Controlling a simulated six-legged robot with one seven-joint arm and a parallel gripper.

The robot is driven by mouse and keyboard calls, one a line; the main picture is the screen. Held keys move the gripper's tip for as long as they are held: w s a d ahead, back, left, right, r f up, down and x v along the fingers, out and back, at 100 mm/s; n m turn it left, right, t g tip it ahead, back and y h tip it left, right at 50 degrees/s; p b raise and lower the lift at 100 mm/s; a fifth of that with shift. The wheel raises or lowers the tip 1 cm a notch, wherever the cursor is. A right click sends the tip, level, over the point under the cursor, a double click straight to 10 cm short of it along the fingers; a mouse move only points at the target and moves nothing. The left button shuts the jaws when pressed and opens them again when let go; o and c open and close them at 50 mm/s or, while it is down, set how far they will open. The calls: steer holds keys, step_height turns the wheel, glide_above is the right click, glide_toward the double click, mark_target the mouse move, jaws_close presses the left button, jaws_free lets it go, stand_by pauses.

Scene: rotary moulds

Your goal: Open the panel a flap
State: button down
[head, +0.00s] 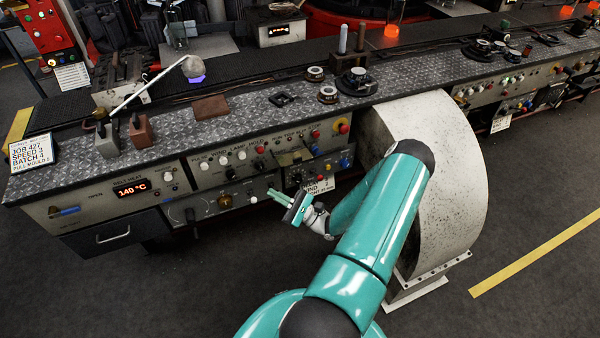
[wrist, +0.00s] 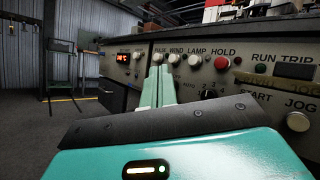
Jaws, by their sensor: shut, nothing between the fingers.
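The control panel (head: 250,165) is a grey front below the bench top, with rows of knobs, lamps and buttons. No part is clearly marked as panel A's flap. My gripper (head: 275,194) is in front of the panel's lower part, its green fingers together and empty. In the wrist view the fingers (wrist: 155,84) point at the panel and hide part of it.
A drawer front with a handle (head: 113,237) and a 140 °C display (head: 131,189) are at the left. A curved pale metal housing (head: 440,150) stands right of the panel. A job sign (head: 35,152) stands on the bench's left end. The floor in front is clear.

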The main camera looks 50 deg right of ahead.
steer(key=s+d+f+m+h, duration=0.45)
steer(key=m+h, duration=0.25)
steer(key=h, duration=0.3)
steer(key=s+d+f+m+h, duration=0.3)
steer(key=f+m+h, duration=0.2)
steer(key=m+h, duration=0.45)
steer(key=n+h, duration=0.1)
steer(key=n, duration=0.1)
glide_toward(297, 159)
steer(key=shift+w+d+r, duration=1.15)
steer(key=shift+w+d, duration=0.25)
steer(key=shift+w, duration=0.95)
steer(key=shift+g, duration=0.4)
steer(key=shift+r+g+y, duration=0.25)
steer(key=shift+r+g, duration=0.15)
steer(key=shift+g, duration=0.1)
step_height(297, 159, up, 3)
steer(key=g+y, duration=0.1)
steer(key=g, duration=0.2)
steer(key=shift+w+y, duration=0.1)
steer(key=shift+y, duration=0.3)
steer(key=shift+w+d+r, duration=0.1)
steer(key=shift+r, duration=0.25)
